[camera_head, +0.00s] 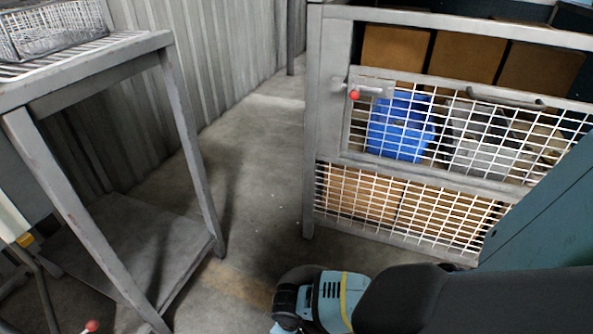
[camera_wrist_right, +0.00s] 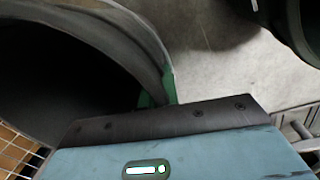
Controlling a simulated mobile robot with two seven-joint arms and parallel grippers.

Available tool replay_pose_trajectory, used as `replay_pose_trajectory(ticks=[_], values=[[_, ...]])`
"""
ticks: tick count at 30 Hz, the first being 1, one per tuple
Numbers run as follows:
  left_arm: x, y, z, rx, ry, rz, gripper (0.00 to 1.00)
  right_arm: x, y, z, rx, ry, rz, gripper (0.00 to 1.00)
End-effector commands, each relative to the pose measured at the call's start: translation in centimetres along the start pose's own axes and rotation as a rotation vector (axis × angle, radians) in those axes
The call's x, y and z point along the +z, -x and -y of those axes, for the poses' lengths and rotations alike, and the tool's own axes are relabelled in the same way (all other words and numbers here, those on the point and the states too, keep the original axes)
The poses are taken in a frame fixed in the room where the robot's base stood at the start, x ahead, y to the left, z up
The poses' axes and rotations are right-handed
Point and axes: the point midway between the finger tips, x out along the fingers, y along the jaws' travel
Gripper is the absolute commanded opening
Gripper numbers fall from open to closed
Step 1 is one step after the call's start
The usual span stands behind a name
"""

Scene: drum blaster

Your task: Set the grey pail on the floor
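A large round vessel with a dark inside and a grey curved rim, likely the grey pail (camera_wrist_right: 140,32), fills the upper left of the right wrist view, close against my right gripper (camera_wrist_right: 158,95). Small green patches show where the rim meets the gripper's dark edge. The fingertips are hidden, so I cannot tell whether they are shut on the rim. In the head view my right arm reaches in from the lower right, with its gripper out of sight. I cannot make out the pail there. My left gripper is not in view.
A grey metal table (camera_head: 110,62) with a wire basket (camera_head: 50,33) stands at left. A mesh-fronted cage (camera_head: 330,110) with a blue container (camera_head: 400,128) and brown boxes (camera_head: 395,47) stands at right. Bare concrete floor (camera_head: 255,165) lies between them. A dark round object (camera_wrist_right: 305,30) shows at upper right.

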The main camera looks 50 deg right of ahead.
Motion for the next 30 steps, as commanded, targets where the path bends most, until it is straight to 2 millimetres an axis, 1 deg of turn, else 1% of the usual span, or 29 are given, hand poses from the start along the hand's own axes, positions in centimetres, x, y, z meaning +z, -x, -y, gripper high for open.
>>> replay_pose_trajectory(ticks=[1,5,13,17,18,21,24,26,30], values=[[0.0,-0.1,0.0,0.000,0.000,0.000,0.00,0.7,-0.1,0.7,0.000,0.004,0.000,0.00],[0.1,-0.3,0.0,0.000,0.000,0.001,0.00,1.7,-0.1,1.7,0.000,0.001,-0.001,0.00],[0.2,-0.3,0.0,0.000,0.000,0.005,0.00,2.1,-0.1,2.1,0.002,0.001,-0.001,0.00],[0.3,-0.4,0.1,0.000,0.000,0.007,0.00,2.9,-0.2,2.9,0.001,0.002,0.000,0.00],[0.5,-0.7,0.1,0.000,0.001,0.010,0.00,3.0,-0.5,3.0,0.001,0.001,0.000,0.00],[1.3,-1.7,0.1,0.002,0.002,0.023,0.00,3.0,-2.3,3.0,0.003,0.000,0.001,0.00],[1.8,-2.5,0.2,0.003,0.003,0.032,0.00,3.0,-3.5,3.1,0.003,0.001,0.001,0.00],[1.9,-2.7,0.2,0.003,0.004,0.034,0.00,2.9,-3.8,3.2,0.003,0.001,0.000,0.00],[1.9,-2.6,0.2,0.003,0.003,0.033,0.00,2.9,-3.6,3.2,0.002,0.000,-0.002,0.00]])
